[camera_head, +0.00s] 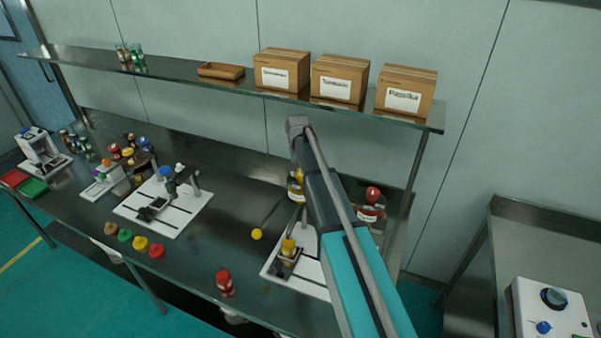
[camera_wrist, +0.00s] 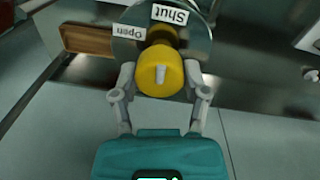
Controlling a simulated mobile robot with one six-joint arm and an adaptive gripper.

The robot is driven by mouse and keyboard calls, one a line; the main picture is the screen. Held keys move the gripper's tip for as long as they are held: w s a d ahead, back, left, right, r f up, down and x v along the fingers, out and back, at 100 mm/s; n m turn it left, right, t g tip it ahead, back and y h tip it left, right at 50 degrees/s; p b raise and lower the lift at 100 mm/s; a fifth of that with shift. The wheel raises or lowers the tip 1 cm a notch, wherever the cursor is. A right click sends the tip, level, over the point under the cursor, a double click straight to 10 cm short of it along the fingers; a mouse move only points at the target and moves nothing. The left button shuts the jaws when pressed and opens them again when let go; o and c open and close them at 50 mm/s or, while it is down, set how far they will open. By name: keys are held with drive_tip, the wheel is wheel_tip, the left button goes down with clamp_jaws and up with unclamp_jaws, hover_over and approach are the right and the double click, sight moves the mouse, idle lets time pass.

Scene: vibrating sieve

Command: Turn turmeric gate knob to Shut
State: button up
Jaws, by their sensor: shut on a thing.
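The yellow gate knob (camera_wrist: 161,80) is in the middle of the wrist view, with a short pale mark on its face, pointing roughly up in the picture. Behind it is a round metal plate (camera_wrist: 195,48) with a "Shut" label (camera_wrist: 170,14) at the top and an "Open" label (camera_wrist: 129,33) at the upper left. My gripper (camera_wrist: 160,76) is shut on the knob, one grey finger on each side. In the head view my arm hides the gripper and most of the knob's surroundings; a yellow part (camera_head: 297,174) shows beside the arm.
A shelf (camera_head: 200,76) above the bench carries several labelled boxes, one reading Turmeric (camera_head: 338,80), and a wooden tray (camera_head: 221,71). A red-capped jar (camera_head: 371,205) stands right of my arm. A white board (camera_head: 273,268) and a red shaker (camera_head: 224,283) are in front.

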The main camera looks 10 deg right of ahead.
drive_tip(key=shift+s+m, duration=0.1)
drive_tip(key=shift+m, duration=0.5)
drive_tip(key=o, duration=1.1)
drive_tip(key=shift+o, duration=0.2)
drive_tip(key=shift+n, duration=0.5)
